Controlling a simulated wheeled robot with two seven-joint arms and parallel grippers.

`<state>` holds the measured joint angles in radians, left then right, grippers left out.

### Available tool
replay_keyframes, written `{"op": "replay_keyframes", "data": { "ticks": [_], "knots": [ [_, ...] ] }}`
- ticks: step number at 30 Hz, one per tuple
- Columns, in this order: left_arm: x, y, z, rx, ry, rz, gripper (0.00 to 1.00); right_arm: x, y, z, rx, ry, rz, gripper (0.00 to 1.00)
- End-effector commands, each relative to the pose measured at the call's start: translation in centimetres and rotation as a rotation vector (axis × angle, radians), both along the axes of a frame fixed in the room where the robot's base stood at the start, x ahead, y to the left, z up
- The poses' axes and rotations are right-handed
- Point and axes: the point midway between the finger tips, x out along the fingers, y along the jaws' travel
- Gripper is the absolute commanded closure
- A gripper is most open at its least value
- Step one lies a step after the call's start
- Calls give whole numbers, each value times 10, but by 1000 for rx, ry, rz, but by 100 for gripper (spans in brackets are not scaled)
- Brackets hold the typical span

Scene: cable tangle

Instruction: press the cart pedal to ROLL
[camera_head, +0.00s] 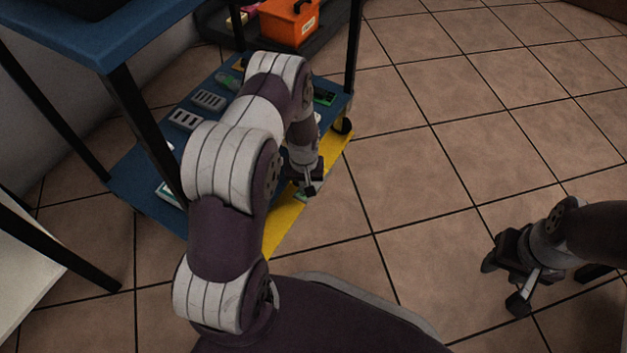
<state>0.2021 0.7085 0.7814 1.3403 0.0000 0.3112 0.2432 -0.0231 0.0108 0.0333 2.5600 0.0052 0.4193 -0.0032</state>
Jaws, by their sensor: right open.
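The cart has a blue top (150,22), black posts and a blue lower shelf (148,187). A yellow strip (335,152) runs along the lower shelf's right side; my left arm hides part of it. I cannot make out a separate pedal or any ROLL marking. My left gripper (309,186) points down over the yellow strip, close beside the shelf edge. Whether it touches anything, and whether its fingers are open, cannot be told. My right gripper (503,284) is open and empty over the tiles at the right, well apart from the cart.
Small grey parts (208,99) and green boards (324,96) lie on the lower shelf. An orange toolbox (288,22) sits on a dark rack behind. The tiled floor (420,140) right of the cart is clear.

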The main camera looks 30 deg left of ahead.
Motion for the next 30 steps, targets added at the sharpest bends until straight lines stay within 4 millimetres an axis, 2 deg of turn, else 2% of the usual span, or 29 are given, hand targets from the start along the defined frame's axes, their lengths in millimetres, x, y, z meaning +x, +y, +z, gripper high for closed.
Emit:
{"op": "replay_keyframes", "data": {
  "ticks": [30],
  "knots": [
    [0,0,-16,0,0,0,100,0,0,-10,0,0,0,57]
  ]
}}
